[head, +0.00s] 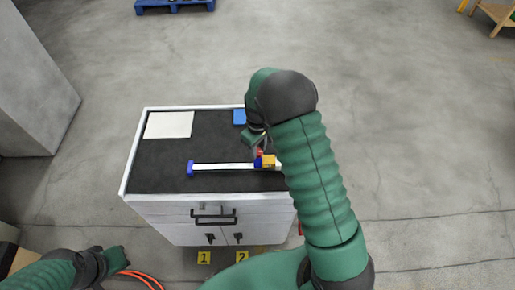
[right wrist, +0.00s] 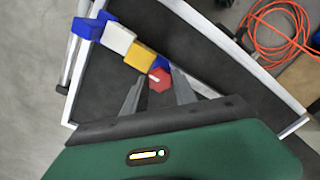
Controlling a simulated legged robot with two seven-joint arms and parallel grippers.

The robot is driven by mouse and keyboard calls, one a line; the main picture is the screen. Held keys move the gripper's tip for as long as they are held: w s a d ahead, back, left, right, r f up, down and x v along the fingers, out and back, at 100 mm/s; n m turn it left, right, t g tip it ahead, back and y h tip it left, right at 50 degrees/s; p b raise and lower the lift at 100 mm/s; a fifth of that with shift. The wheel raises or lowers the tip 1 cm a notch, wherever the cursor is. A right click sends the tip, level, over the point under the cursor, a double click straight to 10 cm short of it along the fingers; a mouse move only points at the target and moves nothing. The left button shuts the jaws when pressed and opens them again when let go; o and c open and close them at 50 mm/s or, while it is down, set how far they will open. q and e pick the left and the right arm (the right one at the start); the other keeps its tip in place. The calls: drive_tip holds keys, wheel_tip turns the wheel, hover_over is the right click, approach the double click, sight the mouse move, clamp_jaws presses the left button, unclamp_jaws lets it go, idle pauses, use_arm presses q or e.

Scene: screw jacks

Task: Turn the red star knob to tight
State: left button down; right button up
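The red star knob (right wrist: 159,79) sits at the end of a clamp-like device, beside its yellow block (right wrist: 140,57) and a small blue part. In the head view the knob (head: 259,153) is small and partly hidden by my right gripper (head: 261,146). The device's white bar (head: 225,167) lies across the dark top and ends in a blue piece (head: 190,168). In the right wrist view my right gripper (right wrist: 158,90) is open, with the knob between its fingertips; I cannot tell whether they touch it. My left gripper (head: 118,260) is low at the left, its fingers unclear.
The device lies on a grey cabinet (head: 160,205) with a black handle and a raised pale rim. An orange cable (head: 145,278) lies on the floor near my left gripper.

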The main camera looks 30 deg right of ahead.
clamp_jaws()
drive_tip(key=shift+r+m, duration=0.1)
drive_tip(key=shift+m, duration=0.3)
drive_tip(key=m+p, duration=0.1)
drive_tip(key=m, duration=0.4)
drive_tip(key=shift+w, duration=0.1)
drive_tip(key=m+p, duration=0.1)
drive_tip(key=m, duration=0.4)
drive_tip(key=shift+m, duration=0.4)
drive_tip(key=m+p, duration=0.1)
drive_tip(key=m, duration=0.5)
drive_tip(key=m+p, duration=0.2)
drive_tip(key=m, duration=0.4)
